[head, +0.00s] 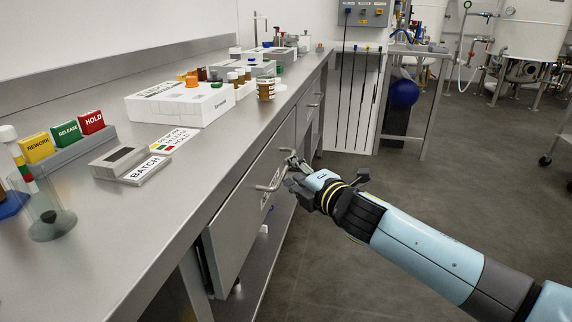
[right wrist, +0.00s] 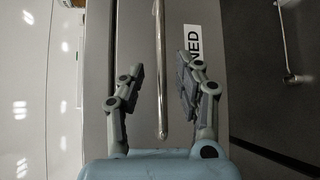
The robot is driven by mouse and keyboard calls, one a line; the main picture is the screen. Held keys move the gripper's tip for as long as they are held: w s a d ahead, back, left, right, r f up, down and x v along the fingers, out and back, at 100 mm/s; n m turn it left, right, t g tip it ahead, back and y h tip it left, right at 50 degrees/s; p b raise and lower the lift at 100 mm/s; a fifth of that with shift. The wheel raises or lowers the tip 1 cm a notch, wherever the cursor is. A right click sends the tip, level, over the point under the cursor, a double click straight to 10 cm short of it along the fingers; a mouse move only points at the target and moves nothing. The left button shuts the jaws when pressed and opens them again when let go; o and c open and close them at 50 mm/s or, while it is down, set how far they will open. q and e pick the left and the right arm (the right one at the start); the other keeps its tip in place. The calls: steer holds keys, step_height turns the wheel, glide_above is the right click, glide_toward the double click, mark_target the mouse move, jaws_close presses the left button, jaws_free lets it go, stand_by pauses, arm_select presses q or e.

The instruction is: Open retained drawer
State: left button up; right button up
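The retained drawer (head: 238,222) is a grey front under the steel bench, with a bar handle (head: 271,186). Its label is mostly hidden in the head view; the right wrist view shows the label (right wrist: 192,44) ending in "NED". I cannot tell whether the drawer front stands out from the bench. My left gripper is out of view.
The bench top (head: 180,205) holds a white bottle rack (head: 180,106), a batch stand (head: 130,164) and rework, release and hold cards (head: 66,135). Another drawer (head: 310,105) lies farther along. The floor (head: 350,265) right of the bench is clear.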

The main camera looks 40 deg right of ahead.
mark_target(285, 167)
steer(key=shift+w+d+f, duration=0.1)
steer(key=shift+w+f, duration=0.1)
steer(key=shift+w, duration=0.85)
steer(key=shift+w+d+f, duration=0.1)
steer(key=shift+w+f, duration=0.05)
steer(key=shift+w, duration=0.9)
jaws_close()
